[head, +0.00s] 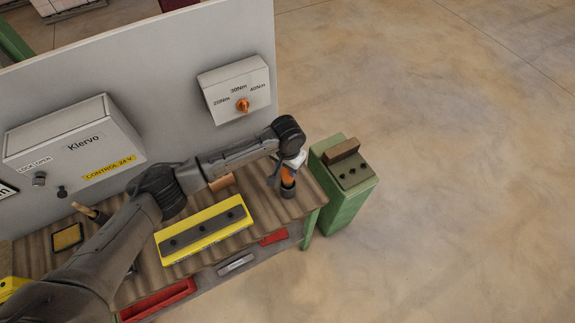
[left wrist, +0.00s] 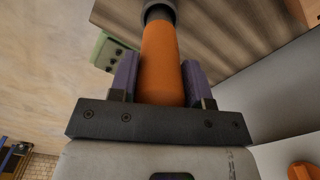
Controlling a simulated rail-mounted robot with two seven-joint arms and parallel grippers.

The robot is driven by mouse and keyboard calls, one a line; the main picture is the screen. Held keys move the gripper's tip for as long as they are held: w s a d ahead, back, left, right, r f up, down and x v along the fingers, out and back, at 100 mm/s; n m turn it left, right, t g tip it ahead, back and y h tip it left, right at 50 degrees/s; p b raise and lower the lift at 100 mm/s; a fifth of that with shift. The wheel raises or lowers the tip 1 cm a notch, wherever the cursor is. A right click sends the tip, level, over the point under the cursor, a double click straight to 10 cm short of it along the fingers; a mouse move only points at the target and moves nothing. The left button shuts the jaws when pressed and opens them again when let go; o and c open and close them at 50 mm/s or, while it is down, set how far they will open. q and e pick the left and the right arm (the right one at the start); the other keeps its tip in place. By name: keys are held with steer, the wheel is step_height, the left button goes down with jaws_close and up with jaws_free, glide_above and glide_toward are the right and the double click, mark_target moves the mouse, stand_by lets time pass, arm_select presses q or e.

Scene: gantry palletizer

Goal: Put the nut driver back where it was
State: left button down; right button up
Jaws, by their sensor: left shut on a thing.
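The nut driver has an orange handle (head: 288,176), which also shows in the left wrist view (left wrist: 163,50). It stands roughly upright at the right end of the workbench. Its lower end is at a dark round cup (head: 289,192); whether it sits fully in the cup is hidden. The cup also shows in the left wrist view (left wrist: 158,10). My left gripper (head: 290,168) is above the cup. In the left wrist view its purple fingers (left wrist: 158,80) are shut on the handle from both sides. My right gripper is out of view.
A yellow block with dark holes (head: 200,238) lies on the wooden bench (head: 245,205), under my left arm. A green cabinet (head: 345,200) with a brown block on top stands right of the bench. A grey panel (head: 170,60) with control boxes rises behind.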

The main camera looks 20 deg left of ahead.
arm_select(q)
steer(key=c, duration=1)
jaws_free()
steer(key=shift+f, duration=0.1)
steer(key=o, duration=0.4)
step_height(320, 180, up, 12)
steer(key=shift+r+b, duration=0.15)
steer(key=shift+b, duration=0.3)
